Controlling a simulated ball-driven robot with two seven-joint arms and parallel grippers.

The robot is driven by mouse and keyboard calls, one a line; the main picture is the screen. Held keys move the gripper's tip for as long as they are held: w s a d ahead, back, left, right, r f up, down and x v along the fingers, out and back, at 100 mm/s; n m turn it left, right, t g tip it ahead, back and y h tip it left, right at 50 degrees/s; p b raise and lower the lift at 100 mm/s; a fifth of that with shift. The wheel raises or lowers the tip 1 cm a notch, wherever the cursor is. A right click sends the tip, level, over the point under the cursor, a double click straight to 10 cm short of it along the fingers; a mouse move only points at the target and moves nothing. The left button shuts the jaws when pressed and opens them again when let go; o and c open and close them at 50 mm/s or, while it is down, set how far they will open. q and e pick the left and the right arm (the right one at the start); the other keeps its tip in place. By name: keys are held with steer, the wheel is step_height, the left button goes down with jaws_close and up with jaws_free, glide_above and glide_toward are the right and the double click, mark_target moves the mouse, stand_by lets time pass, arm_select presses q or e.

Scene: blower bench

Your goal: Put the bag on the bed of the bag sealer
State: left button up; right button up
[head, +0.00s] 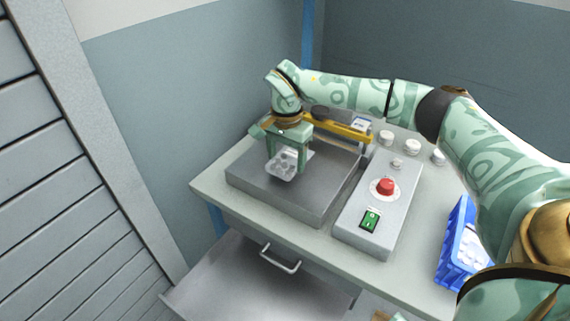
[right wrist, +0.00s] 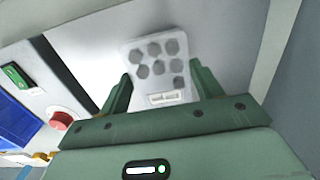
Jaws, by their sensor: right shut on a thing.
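I cannot tell whether the bag touches the bed. The sealer's yellow bar (head: 347,131) is at the bed's far side. My left gripper is not in view.
To the right of the bed stands a control box (head: 362,226) with a red button (head: 385,187) and a green switch (head: 369,220). Several white knobs stand behind it. A blue crate (head: 456,248) with white pieces is at the table's right. An open drawer (head: 235,282) juts out below.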

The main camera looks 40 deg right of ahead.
mark_target(286, 160)
step_height(286, 160, down, 2)
steer(key=shift+w+r, duration=0.1)
steer(key=shift+r, duration=0.05)
steer(key=o, duration=1)
steer(key=shift+o, duration=0.2)
step_height(286, 160, up, 12)
steer(key=p, duration=0.4)
